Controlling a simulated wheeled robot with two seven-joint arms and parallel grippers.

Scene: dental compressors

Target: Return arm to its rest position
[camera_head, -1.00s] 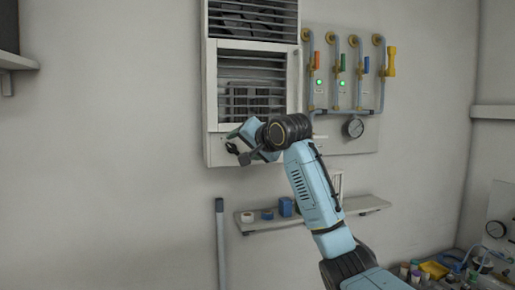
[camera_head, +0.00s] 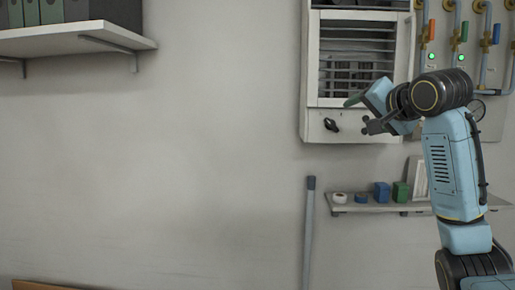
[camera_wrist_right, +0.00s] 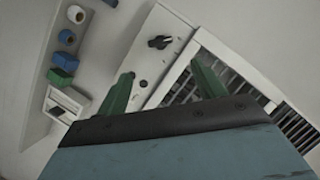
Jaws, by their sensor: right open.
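My right arm, light blue with black joints, rises from the lower right of the head view. Its gripper (camera_head: 360,114) is open and empty, in front of the lower part of a white louvred cabinet (camera_head: 313,80). A black knob (camera_head: 331,125) on the cabinet's lower panel shows just left of the fingers. In the right wrist view the green fingers (camera_wrist_right: 163,85) are spread apart with nothing between them. The knob (camera_wrist_right: 159,42) shows beyond the fingers there, apart from them. My left gripper is not in view.
A wall shelf (camera_head: 408,207) below the cabinet carries tape rolls and small blue and green boxes (camera_head: 401,191). Pipes with coloured valves (camera_head: 464,32) are at upper right. A grey upright pole (camera_head: 309,235) stands left of the shelf. A binder shelf (camera_head: 75,40) is upper left; the wall between is bare.

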